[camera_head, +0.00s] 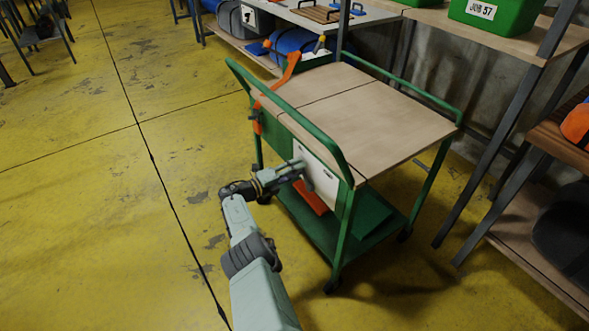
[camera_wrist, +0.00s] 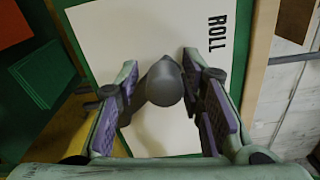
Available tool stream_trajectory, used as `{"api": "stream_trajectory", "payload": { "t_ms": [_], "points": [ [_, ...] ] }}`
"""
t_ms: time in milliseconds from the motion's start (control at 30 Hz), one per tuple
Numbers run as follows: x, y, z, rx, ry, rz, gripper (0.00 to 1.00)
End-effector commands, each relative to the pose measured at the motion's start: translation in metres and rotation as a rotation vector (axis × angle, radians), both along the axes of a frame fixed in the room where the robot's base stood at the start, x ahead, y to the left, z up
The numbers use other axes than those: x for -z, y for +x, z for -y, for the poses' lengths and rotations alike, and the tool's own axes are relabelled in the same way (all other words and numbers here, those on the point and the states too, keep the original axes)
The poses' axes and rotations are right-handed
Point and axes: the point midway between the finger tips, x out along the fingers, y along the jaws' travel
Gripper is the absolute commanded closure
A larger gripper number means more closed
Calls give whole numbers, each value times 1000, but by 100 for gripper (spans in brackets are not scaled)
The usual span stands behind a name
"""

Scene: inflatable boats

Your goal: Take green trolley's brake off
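The green trolley (camera_head: 345,160) stands with its tan top and green frame in the middle of the head view. A white plate (camera_head: 320,165) is on its near side; the wrist view shows the plate (camera_wrist: 115,40) close up, marked "ROLL". A grey round-ended lever or knob (camera_wrist: 165,84) sticks out from the plate. My gripper (camera_head: 300,172) is at the plate, its fingers open on either side of the knob in the wrist view (camera_wrist: 160,68). The knob's base is partly hidden, and other plate markings are not visible.
An orange lever (camera_head: 280,76) rises at the trolley's left end. The trolley's lower shelf (camera_head: 345,240) lies beneath my gripper. Yellow floor (camera_head: 90,210) is clear to the left.

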Motion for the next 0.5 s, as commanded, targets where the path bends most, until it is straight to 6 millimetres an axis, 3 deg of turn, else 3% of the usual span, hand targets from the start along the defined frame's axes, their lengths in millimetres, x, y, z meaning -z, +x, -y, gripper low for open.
{"api": "stream_trajectory", "payload": {
  "t_ms": [100,500],
  "points": [
    [0,0,0,0,1,0,56],
    [-1,-1,-7,-7,1,4,56]
  ]
}}
